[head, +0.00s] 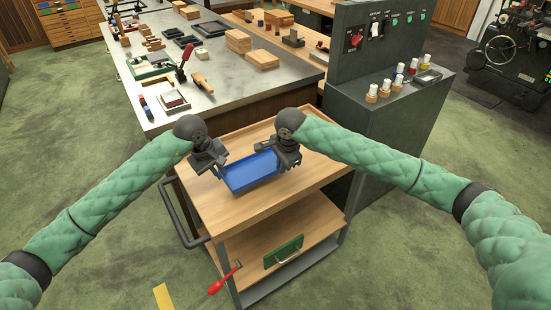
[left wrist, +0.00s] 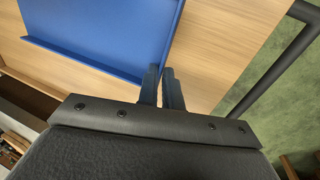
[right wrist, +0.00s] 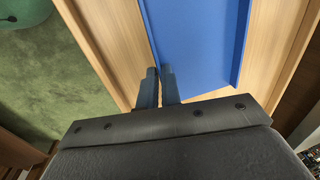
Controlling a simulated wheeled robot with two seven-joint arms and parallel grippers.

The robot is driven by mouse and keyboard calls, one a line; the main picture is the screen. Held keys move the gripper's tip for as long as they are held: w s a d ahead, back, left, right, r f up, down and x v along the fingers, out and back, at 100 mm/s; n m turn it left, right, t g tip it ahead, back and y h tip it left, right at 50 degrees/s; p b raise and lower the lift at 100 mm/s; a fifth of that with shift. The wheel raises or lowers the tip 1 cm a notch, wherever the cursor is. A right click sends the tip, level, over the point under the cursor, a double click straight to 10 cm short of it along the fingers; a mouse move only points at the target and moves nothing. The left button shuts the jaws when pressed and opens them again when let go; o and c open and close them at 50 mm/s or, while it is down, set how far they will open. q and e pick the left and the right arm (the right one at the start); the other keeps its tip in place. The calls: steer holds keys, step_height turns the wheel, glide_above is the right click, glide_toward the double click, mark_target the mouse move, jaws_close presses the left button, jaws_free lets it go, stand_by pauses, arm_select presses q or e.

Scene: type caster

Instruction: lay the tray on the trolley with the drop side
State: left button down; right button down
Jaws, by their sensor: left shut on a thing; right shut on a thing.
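The blue tray (head: 252,172) is over the wooden top of the trolley (head: 300,192), between my two grippers. It looks level; I cannot tell whether it touches the top. My left gripper (head: 219,171) is shut on the tray's left end, and the tray also shows in the left wrist view (left wrist: 110,30). My right gripper (head: 277,158) is shut on its right end, and the tray also shows in the right wrist view (right wrist: 200,45). The trolley has a dark push handle on its left, and a green plate (head: 284,252) and a red-handled lever (head: 224,280) near its lower shelf.
A metal-topped bench (head: 225,85) with wooden blocks and tools stands behind the trolley. A dark green cabinet (head: 390,110) with small bottles stands at the right. The trolley's front top is bare. Green floor is open on both sides, with a yellow strip (head: 162,297) at front left.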

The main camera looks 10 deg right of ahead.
mark_target(224, 187)
arm_select(q)
steer(key=shift+w+a+f, duration=0.15)
steer(key=shift+a+f, duration=0.1)
steer(key=shift+a, duration=0.05)
arm_select(e)
steer(key=shift+w+d+f, duration=0.15)
steer(key=shift+d+f, duration=0.1)
steer(key=shift+d, duration=0.05)
